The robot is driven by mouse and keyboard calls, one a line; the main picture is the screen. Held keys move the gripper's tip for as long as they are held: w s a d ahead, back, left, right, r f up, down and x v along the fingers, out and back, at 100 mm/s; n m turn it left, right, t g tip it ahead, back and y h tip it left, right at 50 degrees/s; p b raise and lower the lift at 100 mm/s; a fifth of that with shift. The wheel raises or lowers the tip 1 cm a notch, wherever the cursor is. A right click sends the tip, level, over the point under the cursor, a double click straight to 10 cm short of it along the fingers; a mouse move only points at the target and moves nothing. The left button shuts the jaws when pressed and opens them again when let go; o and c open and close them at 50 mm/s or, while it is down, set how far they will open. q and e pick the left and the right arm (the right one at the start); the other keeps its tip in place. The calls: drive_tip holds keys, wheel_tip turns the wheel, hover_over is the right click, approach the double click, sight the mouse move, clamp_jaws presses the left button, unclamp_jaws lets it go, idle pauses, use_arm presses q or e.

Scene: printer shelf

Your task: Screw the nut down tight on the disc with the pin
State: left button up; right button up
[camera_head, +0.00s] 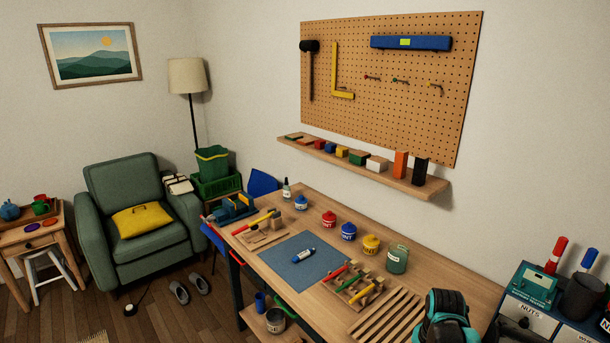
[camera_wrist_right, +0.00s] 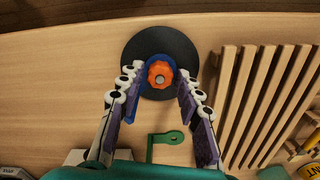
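In the right wrist view a black round disc (camera_wrist_right: 181,50) lies on the wooden bench top. An orange lobed nut (camera_wrist_right: 160,74) sits at its middle, with a grey pin end (camera_wrist_right: 160,78) showing in the nut's centre and a blue part (camera_wrist_right: 149,62) around it. My right gripper (camera_wrist_right: 160,84) is open; its purple-padded fingers stand on either side of the nut, with a gap visible below it. I cannot tell whether the tips touch the nut. In the head view my right arm covers the disc and nut. My left gripper is not in view.
A green piece with a holed end (camera_wrist_right: 166,137) lies near the disc. A slatted wooden rack (camera_wrist_right: 268,90) is close on the right. In the head view a blue mat (camera_head: 285,262), a tool rack (camera_head: 340,290) and several coloured pots (camera_head: 348,232) occupy the bench (camera_head: 440,262).

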drive_tip(key=n, duration=1.5)
drive_tip(key=shift+c, duration=0.4)
drive_tip(key=c, duration=0.5)
drive_tip(key=o, duration=0.7)
drive_tip(key=shift+m, duration=0.3)
drive_tip(key=shift+o, duration=0.2)
